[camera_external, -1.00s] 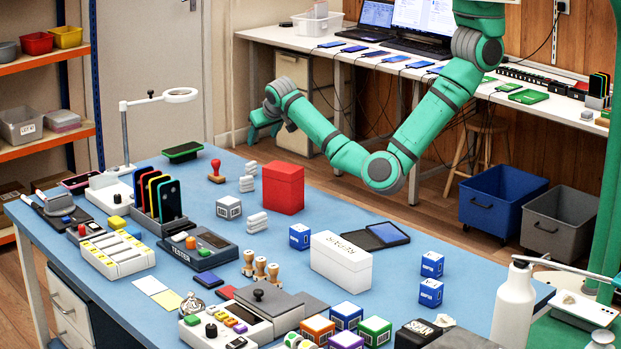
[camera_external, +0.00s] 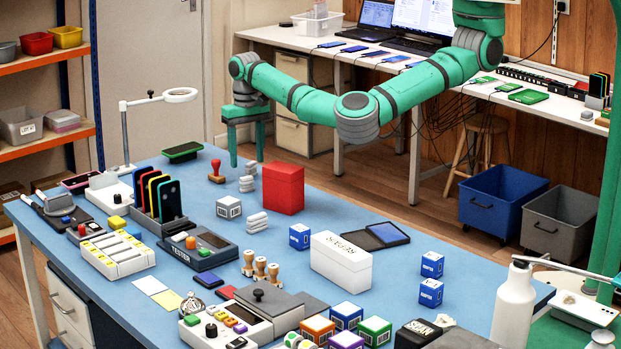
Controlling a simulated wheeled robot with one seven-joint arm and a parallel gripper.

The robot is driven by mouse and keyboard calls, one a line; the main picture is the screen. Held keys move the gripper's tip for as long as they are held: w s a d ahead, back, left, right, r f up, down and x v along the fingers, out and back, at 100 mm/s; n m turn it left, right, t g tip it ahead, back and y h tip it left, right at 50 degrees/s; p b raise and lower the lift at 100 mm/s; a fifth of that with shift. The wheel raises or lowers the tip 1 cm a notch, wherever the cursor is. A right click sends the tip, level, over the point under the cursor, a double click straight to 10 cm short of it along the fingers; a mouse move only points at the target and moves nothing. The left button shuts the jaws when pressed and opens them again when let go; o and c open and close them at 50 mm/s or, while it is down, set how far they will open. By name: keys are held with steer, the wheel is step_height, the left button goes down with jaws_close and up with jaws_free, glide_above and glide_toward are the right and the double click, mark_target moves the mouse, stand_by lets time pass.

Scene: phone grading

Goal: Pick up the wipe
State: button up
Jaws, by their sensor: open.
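Small white rolled or folded pieces, which look like wipes, lie on the blue table in two places. One group (camera_external: 247,184) is near the back edge, left of the red box; the other (camera_external: 257,222) lies nearer the front, right of a grey cube. I cannot tell how many separate pieces each group has. My gripper (camera_external: 247,158) points down at the back group, its two fingers apart and nothing seen between them. In the picture its fingertips are just above and to either side of that group; whether they touch anything is unclear.
A red box (camera_external: 283,189) stands close on the right of the back group. A red-handled stamp (camera_external: 216,172) stands close on the left. A grey cube (camera_external: 228,207) and a magnifier lamp (camera_external: 180,95) are nearby. The blue table (camera_external: 330,205) is clear beyond the red box.

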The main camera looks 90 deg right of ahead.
mark_target(247, 177)
step_height(247, 177, down, 3)
steer(key=shift+r, duration=0.1)
steer(key=shift+w+d+f, duration=0.1)
steer(key=shift+d+f, duration=0.05)
steer(key=shift+f, duration=0.75)
steer(key=shift+d+f, duration=0.2)
steer(key=shift+f, duration=0.7)
steer(key=shift+w+d+f, duration=0.1)
steer(key=shift+d+f, duration=0.05)
steer(key=shift+f, duration=0.75)
steer(key=c, duration=1.1)
